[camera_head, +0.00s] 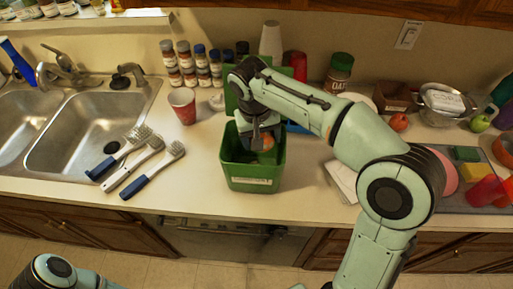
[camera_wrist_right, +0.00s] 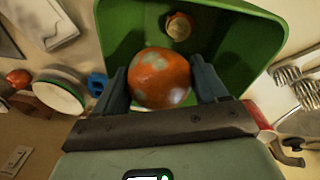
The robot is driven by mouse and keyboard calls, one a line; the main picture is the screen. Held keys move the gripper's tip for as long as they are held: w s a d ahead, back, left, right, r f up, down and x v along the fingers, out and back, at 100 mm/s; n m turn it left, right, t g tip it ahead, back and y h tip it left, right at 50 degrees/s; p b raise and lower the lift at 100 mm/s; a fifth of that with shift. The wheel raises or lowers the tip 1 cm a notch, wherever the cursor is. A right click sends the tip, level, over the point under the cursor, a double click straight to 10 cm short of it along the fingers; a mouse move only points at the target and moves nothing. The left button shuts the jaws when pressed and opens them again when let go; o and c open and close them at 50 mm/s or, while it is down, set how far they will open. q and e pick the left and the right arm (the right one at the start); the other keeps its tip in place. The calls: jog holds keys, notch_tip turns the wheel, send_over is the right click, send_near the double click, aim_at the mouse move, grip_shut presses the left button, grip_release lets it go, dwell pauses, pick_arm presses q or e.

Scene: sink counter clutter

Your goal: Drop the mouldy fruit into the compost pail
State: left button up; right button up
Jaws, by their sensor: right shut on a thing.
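The green compost pail (camera_head: 252,180) stands open on the counter, with a pale label on its front; its inside also fills the top of the right wrist view (camera_wrist_right: 225,25). My right gripper (camera_head: 262,140) points down into the pail's mouth. In the right wrist view my right gripper (camera_wrist_right: 160,85) is shut on the mouldy fruit (camera_wrist_right: 160,78), an orange ball with grey-green patches. The fruit (camera_head: 267,143) shows partly behind the fingers in the head view. A small orange-brown scrap (camera_wrist_right: 179,26) lies inside the pail. My left gripper is out of view.
Several brushes (camera_head: 130,160) lie left of the pail, beside the steel sink (camera_head: 75,130). A red cup (camera_head: 182,105) and spice jars (camera_head: 190,65) stand behind. A red apple (camera_head: 399,122), a green apple (camera_head: 479,123) and a metal colander (camera_head: 440,98) are at right.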

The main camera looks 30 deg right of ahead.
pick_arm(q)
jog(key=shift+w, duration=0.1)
pick_arm(e)
jog(key=shift+w, duration=0.15)
jog(key=o, duration=1.2)
jog(key=shift+r, duration=0.2)
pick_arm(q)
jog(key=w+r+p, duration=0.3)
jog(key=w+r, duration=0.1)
pick_arm(e)
jog(key=r, duration=0.4)
jog(key=a+r, duration=0.1)
jog(key=r, duration=0.3)
jog(key=a+r, duration=0.1)
jog(key=r, duration=0.4)
jog(key=shift+s+a, duration=0.1)
jog(key=shift+s, duration=0.3)
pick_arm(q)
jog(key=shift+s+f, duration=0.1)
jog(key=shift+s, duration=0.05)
pick_arm(e)
jog(key=shift+f, duration=0.1)
